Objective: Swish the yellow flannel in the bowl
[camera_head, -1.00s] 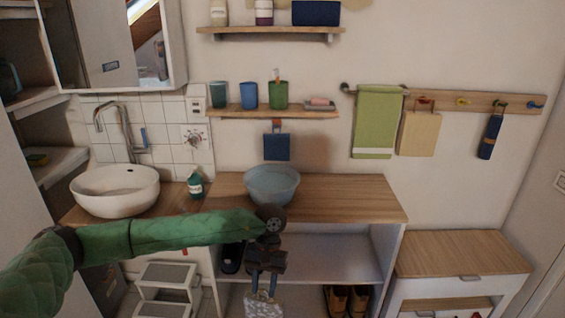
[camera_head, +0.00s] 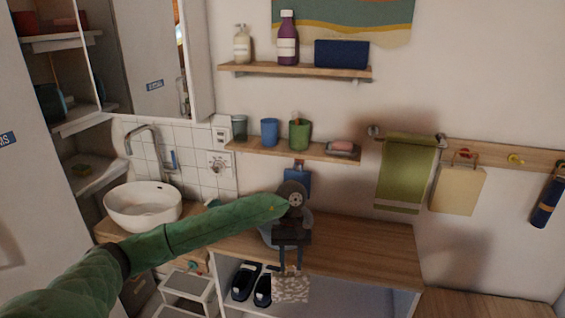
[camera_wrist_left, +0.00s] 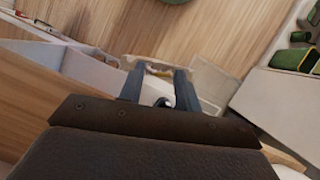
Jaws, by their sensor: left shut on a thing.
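My left gripper (camera_head: 290,270) points down in front of the wooden counter and is shut on a pale speckled piece (camera_head: 291,289), which hangs below its fingertips. Its yellow colour is not clear, so I cannot tell whether it is the flannel. In the left wrist view the gripper (camera_wrist_left: 160,82) shows two dark fingers, with a pale, see-through-looking piece (camera_wrist_left: 207,82) near the right one. The blue-grey bowl (camera_head: 267,236) stands on the counter, mostly hidden behind my gripper. A pale yellow rectangular piece (camera_head: 458,190) hangs on the wall rail. My right gripper is not in view.
The wooden counter (camera_head: 370,245) is clear to the right of the bowl. A white basin (camera_head: 143,208) is at the left. A shelf of cups (camera_head: 300,150) is above. Dark shoes (camera_head: 246,283) and a step stool (camera_head: 187,292) are below. A green towel (camera_head: 405,165) hangs right.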

